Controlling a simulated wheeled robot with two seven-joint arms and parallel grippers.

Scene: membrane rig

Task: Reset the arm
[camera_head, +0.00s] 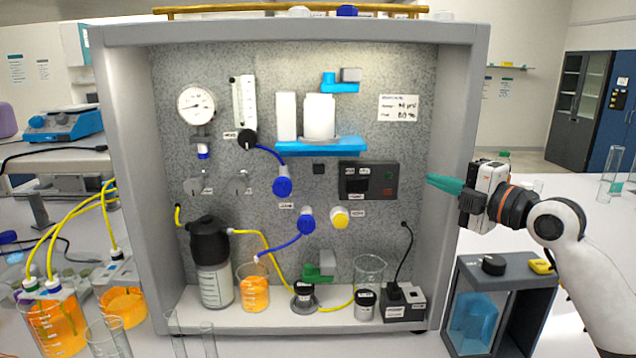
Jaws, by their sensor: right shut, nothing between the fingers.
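My right gripper (446,184) comes in from the right on a white arm with orange and black joints. Its teal fingers are shut and empty. They point left at the right side wall of the membrane rig (290,100), at mid height; I cannot tell whether they touch the wall. The rig is an open grey cabinet with a speckled back panel. The panel carries a round gauge (196,105), a flow meter (244,100), blue knobs and a black control box (368,181). My left gripper is not in view.
Inside the rig stand a black-topped bottle (211,265) and an orange beaker (254,288). A dark box (500,305) with a glass front stands below my right arm. Orange beakers (55,322) and glass tubes (108,338) stand at the left. The white bench at right is partly clear.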

